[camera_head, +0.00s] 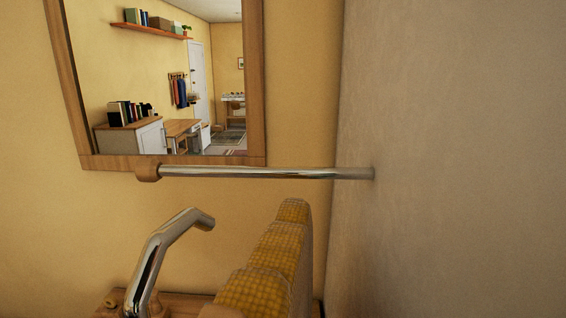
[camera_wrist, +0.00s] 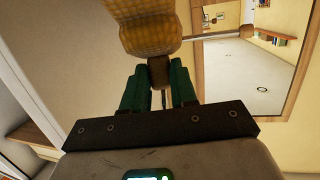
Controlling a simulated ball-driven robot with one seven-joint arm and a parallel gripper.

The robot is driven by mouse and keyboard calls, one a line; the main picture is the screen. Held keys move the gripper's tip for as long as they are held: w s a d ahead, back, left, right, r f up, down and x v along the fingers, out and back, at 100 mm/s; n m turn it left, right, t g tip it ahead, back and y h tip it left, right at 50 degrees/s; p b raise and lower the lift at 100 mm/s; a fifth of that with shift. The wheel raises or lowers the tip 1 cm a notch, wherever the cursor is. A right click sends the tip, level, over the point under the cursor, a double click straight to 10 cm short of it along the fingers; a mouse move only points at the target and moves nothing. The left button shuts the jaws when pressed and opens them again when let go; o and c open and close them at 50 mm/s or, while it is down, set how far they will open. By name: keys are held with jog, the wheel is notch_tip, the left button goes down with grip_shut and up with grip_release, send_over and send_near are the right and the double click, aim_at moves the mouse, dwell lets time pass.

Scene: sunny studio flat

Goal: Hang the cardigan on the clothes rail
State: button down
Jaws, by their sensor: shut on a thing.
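The cardigan (camera_head: 278,262) is yellow with a woven texture. It stands in the lower middle of the head view, below the clothes rail and apart from it in the picture. The clothes rail (camera_head: 255,173) is a chrome bar running from a wooden end piece to the grey wall at right. In the wrist view my gripper (camera_wrist: 158,88) has green fingers shut on a small brown piece at the cardigan's end (camera_wrist: 150,38). My gripper is out of the head view.
A wood-framed mirror (camera_head: 165,90) hangs behind and above the rail and reflects shelves and a desk. A grey wall (camera_head: 460,150) closes off the right side. A wooden surface with a small round knob (camera_head: 110,302) lies at lower left.

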dwell(0.4)
jog(key=shift+r, duration=2)
jog(key=shift+w+d+f, duration=0.1)
